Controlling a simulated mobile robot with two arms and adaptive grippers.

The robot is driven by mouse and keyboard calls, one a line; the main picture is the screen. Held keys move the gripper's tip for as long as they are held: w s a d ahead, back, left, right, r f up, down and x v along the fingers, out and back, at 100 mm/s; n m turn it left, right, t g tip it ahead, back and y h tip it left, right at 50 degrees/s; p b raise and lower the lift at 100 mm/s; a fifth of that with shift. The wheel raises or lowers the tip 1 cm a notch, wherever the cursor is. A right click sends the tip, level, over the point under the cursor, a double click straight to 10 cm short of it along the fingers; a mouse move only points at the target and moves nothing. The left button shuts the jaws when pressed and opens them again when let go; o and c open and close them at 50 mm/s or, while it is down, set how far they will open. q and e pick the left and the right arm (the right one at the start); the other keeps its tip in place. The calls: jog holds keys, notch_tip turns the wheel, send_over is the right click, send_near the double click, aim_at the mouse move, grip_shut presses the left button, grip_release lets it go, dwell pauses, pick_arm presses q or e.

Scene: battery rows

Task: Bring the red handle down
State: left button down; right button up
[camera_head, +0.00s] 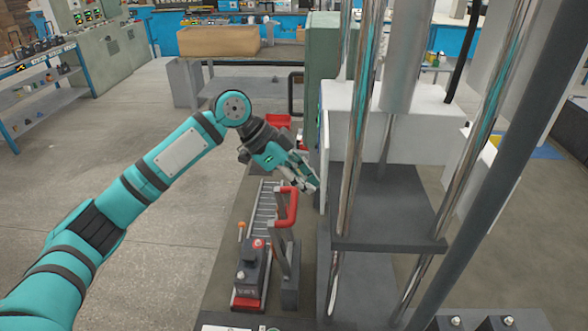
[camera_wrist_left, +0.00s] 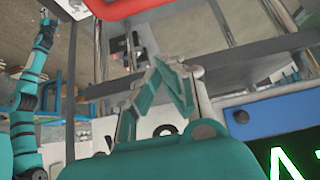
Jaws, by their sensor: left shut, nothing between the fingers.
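The red handle (camera_head: 289,208) is a red bar on grey lever arms, raised above a dark base beside the press in the head view. My left gripper (camera_head: 308,181) comes in from the left and is just above and to the right of the handle's top. Its fingers are shut and empty. In the left wrist view the left gripper's fingertips (camera_wrist_left: 158,68) meet with nothing between them. A red piece crosses the top of that view, apart from the fingers; I cannot tell for sure that it is the handle.
The press's shiny column (camera_head: 352,150) and its grey platform (camera_head: 385,215) stand close to the right of the handle. A black block with a red button (camera_head: 250,262) sits left of the lever. A red bin (camera_head: 277,121) is behind. Open floor lies left.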

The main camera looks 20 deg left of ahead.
pick_arm(q)
jog(key=shift+s+a+f+p, duration=0.1)
jog(key=shift+a+f+p, duration=0.1)
jog(key=shift+f+p, duration=0.8)
jog(key=shift+a+f+p, duration=0.15)
jog(key=shift+f+p, duration=0.25)
jog(key=shift+f, duration=1.15)
pick_arm(e)
jog(key=shift+a+r, duration=0.4)
jog(key=shift+r, duration=0.45)
jog(key=shift+a+r, duration=0.35)
jog(key=shift+r, duration=0.45)
